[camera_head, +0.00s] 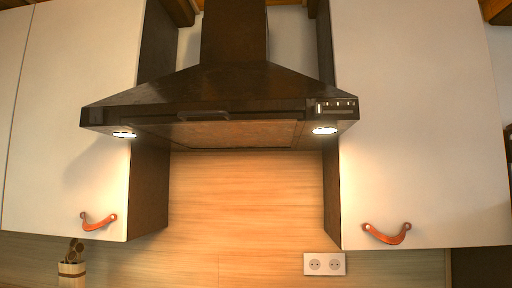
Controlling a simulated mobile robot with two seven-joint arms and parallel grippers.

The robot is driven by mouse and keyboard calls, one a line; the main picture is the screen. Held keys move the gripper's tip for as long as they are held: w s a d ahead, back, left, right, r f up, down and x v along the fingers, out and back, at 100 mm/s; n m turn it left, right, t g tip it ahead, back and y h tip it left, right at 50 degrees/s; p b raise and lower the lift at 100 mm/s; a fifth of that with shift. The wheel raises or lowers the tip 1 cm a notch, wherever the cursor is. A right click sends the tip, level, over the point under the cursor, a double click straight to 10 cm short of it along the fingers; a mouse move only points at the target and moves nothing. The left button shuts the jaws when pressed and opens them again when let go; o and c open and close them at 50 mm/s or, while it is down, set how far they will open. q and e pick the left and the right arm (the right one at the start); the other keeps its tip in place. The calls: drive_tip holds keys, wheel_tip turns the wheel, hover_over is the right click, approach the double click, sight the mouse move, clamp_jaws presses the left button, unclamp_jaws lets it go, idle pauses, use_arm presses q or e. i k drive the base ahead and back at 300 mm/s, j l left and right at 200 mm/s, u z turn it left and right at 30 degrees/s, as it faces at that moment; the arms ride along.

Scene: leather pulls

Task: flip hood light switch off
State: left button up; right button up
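A dark range hood (200,100) hangs between two white wall cabinets. A small control panel (337,106) with several light-coloured switches or buttons sits at the right end of its front edge. Which of them works the light is too small to tell. Two hood lights, one at left (124,134) and one at right (325,130), glow on the underside. Neither of my grippers shows in this view.
The left cabinet (75,100) and right cabinet (415,110) flank the hood and carry orange leather pulls (98,222) near their bottoms. A double socket (324,263) is on the wood-look backsplash (240,210). A utensil holder (72,274) stands at lower left. Space below the hood looks clear.

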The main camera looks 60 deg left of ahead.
sight(96, 113)
drive_tip(key=i+l+u, duration=0.2)
drive_tip(key=l+u, duration=0.2)
drive_tip(key=i+j+u, duration=0.1)
drive_tip(key=u, duration=0.35)
drive_tip(key=i+j+u, duration=0.1)
drive_tip(key=u, duration=0.35)
drive_tip(key=i+j+u, duration=0.1)
drive_tip(key=u, duration=0.4)
drive_tip(key=i+u, duration=0.15)
drive_tip(key=u, duration=0.3)
